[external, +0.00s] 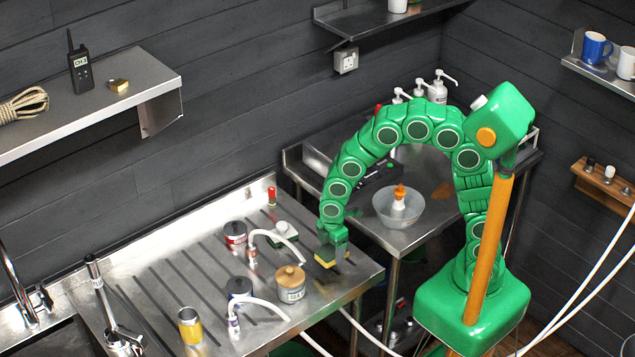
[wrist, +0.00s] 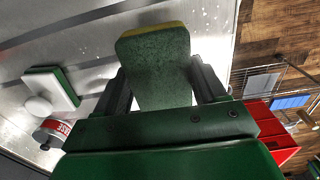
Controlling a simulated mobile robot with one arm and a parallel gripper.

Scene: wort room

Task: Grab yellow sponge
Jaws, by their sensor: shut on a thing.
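The yellow sponge (external: 326,263) has a dark green scouring side and a thin yellow layer. In the wrist view the sponge (wrist: 160,70) sits between the two dark fingers, its green face toward the camera and yellow along its far edge. My gripper (external: 332,250) is shut on it at the right end of the steel drainboard (external: 200,262). I cannot tell whether the sponge touches the board. A white-and-green block (external: 284,233) lies to its left on the board; it also shows in the wrist view (wrist: 50,88).
A glass bowl (external: 380,208) with an orange-topped bottle is on the lower table behind. The drainboard's right edge is close to my gripper.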

